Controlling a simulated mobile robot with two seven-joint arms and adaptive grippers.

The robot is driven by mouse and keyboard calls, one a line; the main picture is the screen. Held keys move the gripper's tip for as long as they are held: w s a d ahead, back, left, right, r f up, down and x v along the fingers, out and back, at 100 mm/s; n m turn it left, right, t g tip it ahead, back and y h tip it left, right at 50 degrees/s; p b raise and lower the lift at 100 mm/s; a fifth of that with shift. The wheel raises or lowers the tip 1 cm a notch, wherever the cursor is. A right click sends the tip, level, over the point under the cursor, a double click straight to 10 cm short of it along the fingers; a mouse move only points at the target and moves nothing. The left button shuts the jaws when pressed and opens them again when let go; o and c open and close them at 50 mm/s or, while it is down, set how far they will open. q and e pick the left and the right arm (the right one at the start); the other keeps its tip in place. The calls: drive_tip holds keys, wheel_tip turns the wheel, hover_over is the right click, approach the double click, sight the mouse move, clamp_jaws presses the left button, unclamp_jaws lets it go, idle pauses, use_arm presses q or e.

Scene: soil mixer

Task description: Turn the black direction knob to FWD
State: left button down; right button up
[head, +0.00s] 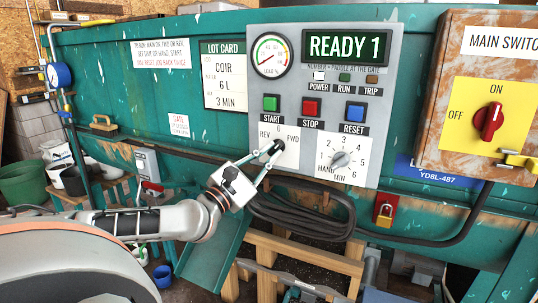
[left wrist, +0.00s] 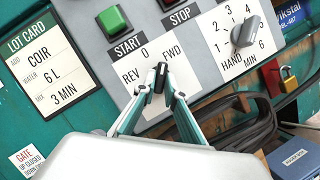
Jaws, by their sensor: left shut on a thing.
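The small black direction knob (head: 274,147) sits on the grey control panel (head: 312,97), below the START and STOP buttons. REV, 0 and FWD are printed around it. My left gripper (head: 267,158) reaches up from the lower left and is shut on the knob. In the left wrist view the knob (left wrist: 160,76) stands between the two fingertips (left wrist: 158,95). Its pale mark points up in that picture, between 0 and FWD and seemingly nearer FWD. The fingers partly hide the knob's lower part. The display (head: 346,47) reads READY 1. My right gripper is not in view.
The green START button (head: 271,103), red STOP button (head: 311,107) and blue RESET button (head: 355,111) are just above. A grey timer knob (head: 341,159) is close on the right. A coiled black hose (head: 300,215) hangs below the panel. A red main switch (head: 488,121) is farther right.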

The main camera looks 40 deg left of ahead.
use_arm(q)
drive_tip(key=c, duration=2.1)
unclamp_jaws()
drive_tip(key=shift+s, duration=0.1)
drive_tip(key=shift+s+f, duration=0.3)
drive_tip(key=shift+s, duration=0.15)
drive_tip(key=v, duration=1)
drive_tip(key=shift+s, duration=0.4)
drive_tip(key=shift+f, duration=0.1)
